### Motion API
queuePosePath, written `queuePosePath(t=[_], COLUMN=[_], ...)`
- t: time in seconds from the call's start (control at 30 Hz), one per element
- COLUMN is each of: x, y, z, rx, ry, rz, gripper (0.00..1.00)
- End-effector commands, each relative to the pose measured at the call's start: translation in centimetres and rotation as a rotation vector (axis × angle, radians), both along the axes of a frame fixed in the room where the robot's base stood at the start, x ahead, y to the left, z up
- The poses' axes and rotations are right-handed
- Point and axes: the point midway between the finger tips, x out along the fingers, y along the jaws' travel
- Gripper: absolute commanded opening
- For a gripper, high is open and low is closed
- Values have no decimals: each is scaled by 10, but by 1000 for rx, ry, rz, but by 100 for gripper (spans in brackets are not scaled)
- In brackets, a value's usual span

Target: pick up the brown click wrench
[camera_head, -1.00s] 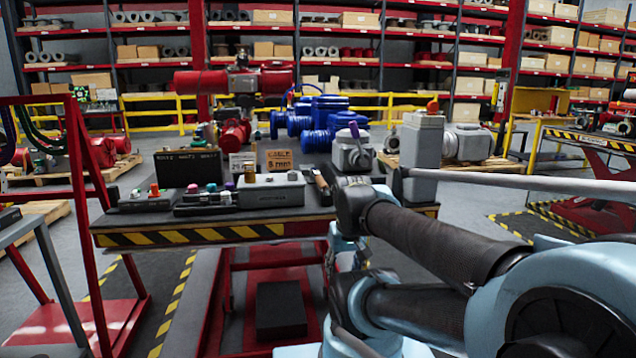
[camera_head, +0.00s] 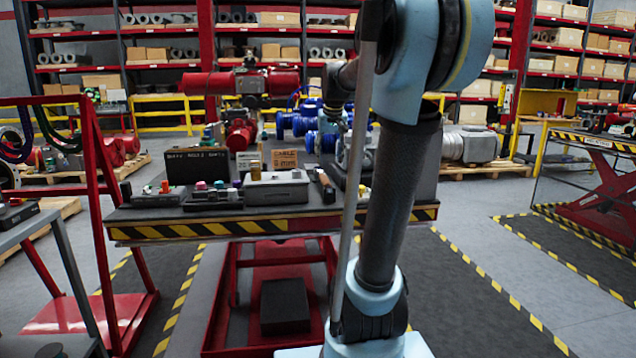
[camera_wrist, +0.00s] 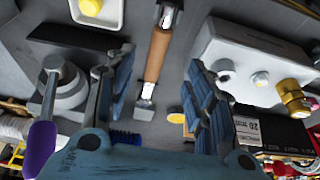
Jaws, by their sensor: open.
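The brown click wrench (camera_wrist: 158,55) lies on the grey tabletop in the wrist view, its brown handle and metal ends running nearly upright in the picture. In the head view it shows small near the table's right part (camera_head: 325,187). My gripper (camera_wrist: 161,75) is open and empty, with one blue-grey finger on each side of the wrench in the picture. I cannot tell how high the fingers are above it.
A grey box with knobs (camera_wrist: 250,65) lies right of the wrench. A grey valve part with a purple-tipped lever (camera_wrist: 62,88) stands left. A white tray with a yellow button (camera_wrist: 95,10) is at the top left.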

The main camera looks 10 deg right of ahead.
Motion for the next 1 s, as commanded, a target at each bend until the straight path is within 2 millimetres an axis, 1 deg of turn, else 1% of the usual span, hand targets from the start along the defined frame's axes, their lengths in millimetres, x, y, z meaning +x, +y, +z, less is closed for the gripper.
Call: queuePosePath(t=[0.03,0.13,0.23,0.37,0.47,0.7,1.0], x=[17,40,56,65,70,86,105], y=[-1,-2,-3,-2,1,5,6], z=[9,20,27,29,21,-17,-64], rx=[0,1,1,1,1,1,1], ry=[-7,-19,-26,-31,-32,-31,-31], rz=[-1,-3,-3,-1,2,8,9], gripper=[49,49,49,49,49,49,49])
